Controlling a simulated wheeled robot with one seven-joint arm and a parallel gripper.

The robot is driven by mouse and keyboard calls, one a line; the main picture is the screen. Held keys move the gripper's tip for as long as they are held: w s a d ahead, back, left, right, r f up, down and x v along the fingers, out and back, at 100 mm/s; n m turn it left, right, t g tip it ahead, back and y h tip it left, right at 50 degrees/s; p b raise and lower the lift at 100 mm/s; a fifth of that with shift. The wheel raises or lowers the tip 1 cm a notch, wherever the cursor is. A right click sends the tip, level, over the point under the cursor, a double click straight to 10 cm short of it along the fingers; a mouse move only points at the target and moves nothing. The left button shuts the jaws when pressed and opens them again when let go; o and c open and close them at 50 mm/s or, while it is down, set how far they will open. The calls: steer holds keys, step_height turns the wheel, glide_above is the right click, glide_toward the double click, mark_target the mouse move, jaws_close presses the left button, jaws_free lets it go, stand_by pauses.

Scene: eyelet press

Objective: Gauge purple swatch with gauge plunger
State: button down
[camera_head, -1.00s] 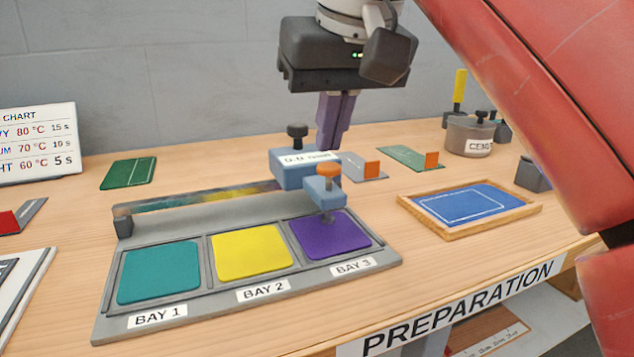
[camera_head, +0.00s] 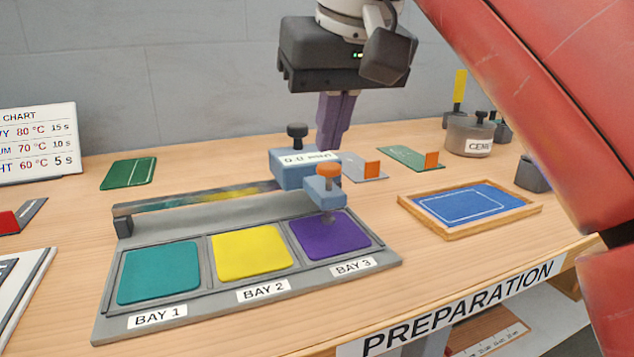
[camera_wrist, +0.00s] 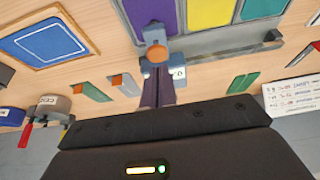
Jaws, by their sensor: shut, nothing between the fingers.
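The purple swatch (camera_head: 331,236) lies in Bay 3, at the right end of the grey gauge base (camera_head: 220,303). The blue gauge carriage (camera_head: 290,173) sits on the rail at the Bay 3 end. Its arm reaches over the purple swatch and carries the gauge plunger (camera_head: 328,172), which has an orange cap. The plunger's foot is over or on the swatch; I cannot tell whether it touches. In the wrist view my gripper (camera_wrist: 158,97) partly overlaps the carriage, and the orange cap (camera_wrist: 157,53) shows beyond the fingertips.
A teal swatch (camera_head: 160,272) fills Bay 1 and a yellow swatch (camera_head: 251,251) Bay 2. A wooden-framed blue tray (camera_head: 410,216) stands to the right. Behind are orange-tabbed plates (camera_head: 372,169) and a labelled pot (camera_head: 470,137). A chart (camera_head: 38,140) stands left.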

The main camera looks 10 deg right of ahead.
mark_target(331, 167)
steer(key=shift+f+b, duration=1.1)
steer(key=shift+f, duration=0.35)
stand_by(0.5)
step_height(331, 167, up, 5)
steer(key=p, duration=0.4)
steer(key=shift+r+p, duration=0.15)
steer(key=shift+p, duration=0.2)
steer(key=shift+r, duration=0.9)
